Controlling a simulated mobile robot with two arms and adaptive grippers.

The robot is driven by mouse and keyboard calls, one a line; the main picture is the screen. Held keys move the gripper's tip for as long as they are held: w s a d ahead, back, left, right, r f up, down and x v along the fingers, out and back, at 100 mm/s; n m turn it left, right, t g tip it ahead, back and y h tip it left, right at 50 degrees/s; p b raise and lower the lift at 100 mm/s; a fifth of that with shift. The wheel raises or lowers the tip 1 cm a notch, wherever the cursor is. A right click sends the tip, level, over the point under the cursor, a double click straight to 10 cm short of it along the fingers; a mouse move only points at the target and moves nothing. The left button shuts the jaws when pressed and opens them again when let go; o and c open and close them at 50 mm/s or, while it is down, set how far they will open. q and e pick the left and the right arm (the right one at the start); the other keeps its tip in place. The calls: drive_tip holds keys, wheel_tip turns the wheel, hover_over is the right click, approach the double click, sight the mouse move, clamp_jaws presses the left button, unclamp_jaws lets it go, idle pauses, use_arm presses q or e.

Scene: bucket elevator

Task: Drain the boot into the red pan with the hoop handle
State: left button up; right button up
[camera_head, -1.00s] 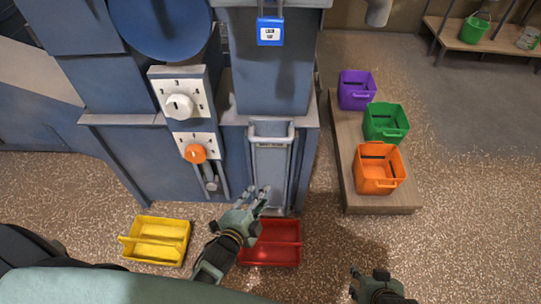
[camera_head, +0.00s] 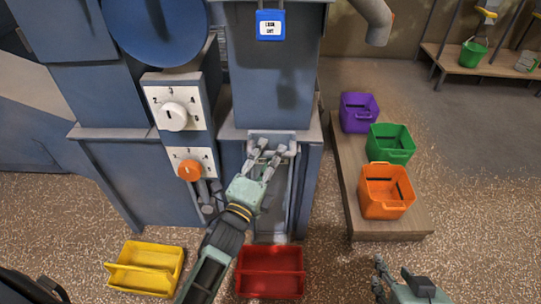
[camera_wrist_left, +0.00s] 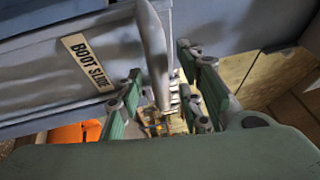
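The boot slide (camera_wrist_left: 70,75) is a grey plate with a "BOOT SLIDE" label and a grey bar handle (camera_wrist_left: 153,45). The slide (camera_head: 270,205) also shows in the head view, above the red pan. My left gripper (camera_head: 265,158) is at the slide's handle. In the left wrist view its fingers (camera_wrist_left: 165,95) are spread, one on each side of the bar, with gaps visible. My right gripper (camera_head: 379,277) is low at the right, away from everything; its finger opening is unclear.
A yellow pan (camera_head: 147,250) stands left of the red one. Purple (camera_head: 358,124), green (camera_head: 392,157) and orange (camera_head: 386,208) bins stand on a low wooden platform (camera_head: 392,235) at right. A white dial (camera_head: 173,115) and an orange knob (camera_head: 190,169) are left of the slide.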

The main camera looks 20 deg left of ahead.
use_arm(q)
drive_tip(key=shift+w+r, duration=0.1)
drive_tip(key=shift+w, duration=0.35)
drive_tip(key=shift+c, duration=0.6)
clamp_jaws()
